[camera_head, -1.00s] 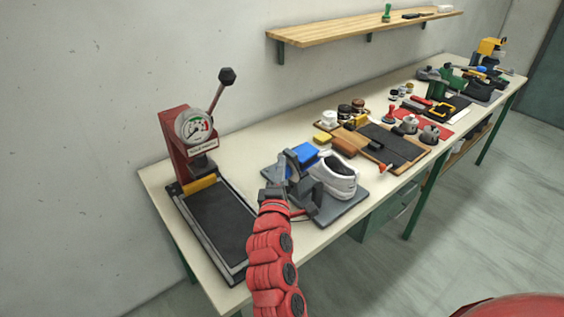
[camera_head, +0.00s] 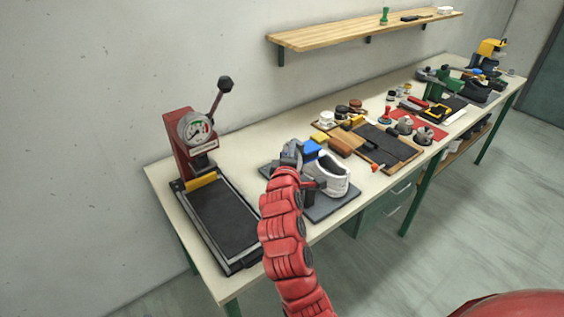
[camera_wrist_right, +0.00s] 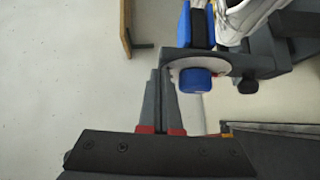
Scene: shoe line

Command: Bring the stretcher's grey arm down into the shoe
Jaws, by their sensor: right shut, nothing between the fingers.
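The white shoe (camera_head: 335,172) sits on the stretcher's dark base plate (camera_head: 338,208); it also shows at the top of the wrist view (camera_wrist_right: 245,14). In the wrist view a grey bar of the stretcher (camera_wrist_right: 226,62) runs beside the shoe, with a white disc, a blue knob (camera_wrist_right: 195,80) and a black knob. I cannot tell whether the grey arm is inside the shoe. My right gripper (camera_wrist_right: 161,74) is shut and empty, its tips close beside the disc; contact is unclear. In the head view my red arm hides part of the stretcher. My left gripper is not in view.
A red press with a gauge (camera_head: 195,128) and black bed (camera_head: 222,212) stands left of the stretcher. A wooden shelf (camera_head: 350,36) hangs on the wall. The front table edge is close.

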